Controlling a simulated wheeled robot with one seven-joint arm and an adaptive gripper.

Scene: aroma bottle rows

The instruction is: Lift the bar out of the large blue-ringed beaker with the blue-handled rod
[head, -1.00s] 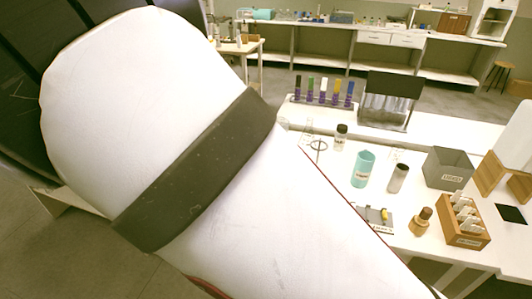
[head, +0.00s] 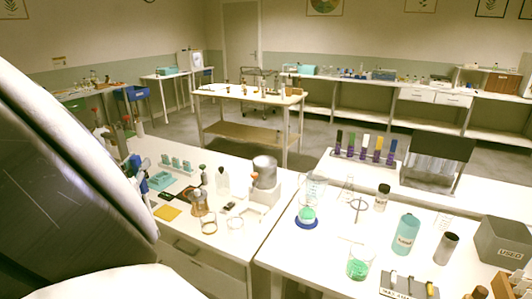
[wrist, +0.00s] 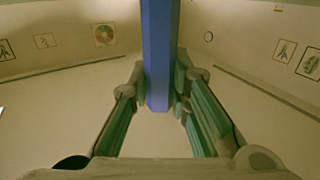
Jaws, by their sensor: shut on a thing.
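A clear beaker (head: 314,186) with green liquid stands on a blue ring (head: 305,223) on the white bench in the head view. A second clear beaker (head: 360,263) with green contents stands nearer, to its right; no blue ring shows on it. I cannot make out the bar in either. In the wrist view my gripper (wrist: 160,82) is shut on the blue handle of the rod (wrist: 158,50), which runs up out of the picture between the fingers. The rod's far end is out of view. My gripper is not in the head view, so its distance from the beakers cannot be told.
A rack of coloured bottles (head: 365,148) stands behind. The left bench (head: 183,224) holds glassware and a grey-topped device (head: 264,173).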

